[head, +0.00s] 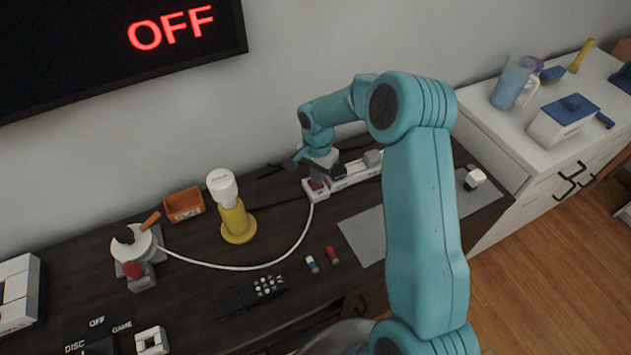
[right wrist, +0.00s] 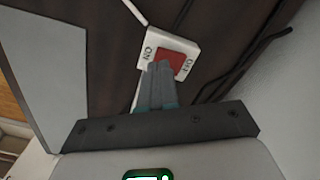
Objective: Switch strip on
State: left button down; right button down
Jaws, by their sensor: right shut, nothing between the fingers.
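The white power strip (head: 360,173) lies on the dark desk near the wall, partly hidden behind my right arm. Its red rocker switch (right wrist: 171,63) sits at the strip's end, with ON marked on the left side and OFF on the right in the right wrist view. My right gripper (right wrist: 160,68) is shut and empty, its fingertips over the ON side of the switch. I cannot tell whether they touch it. In the head view the right gripper (head: 317,180) points down at the strip's end. My left gripper is out of view.
A wall screen (head: 120,50) reads OFF in red. A white cord (head: 250,266) runs left from the strip. A yellow-based lamp-like item (head: 237,222), an orange box (head: 184,205) and a black remote (head: 250,295) are left of the strip. A grey mat (head: 365,238) lies in front.

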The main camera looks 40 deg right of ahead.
jog(key=shift+f+b, duration=0.95)
jog(key=shift+f, duration=0.1)
dwell(0.4)
jog(key=shift+r, duration=0.2)
jog(key=shift+r+p, duration=0.5)
jog(key=shift+r, duration=0.1)
jog(key=shift+r+p, duration=0.4)
jog(key=shift+r, duration=0.5)
notch_tip(320, 180, up, 2)
jog(key=shift+r+p, duration=0.1)
jog(key=shift+p, duration=0.5)
jog(key=shift+r+p, duration=0.35)
jog(key=shift+r, duration=0.45)
jog(key=shift+f, duration=0.1)
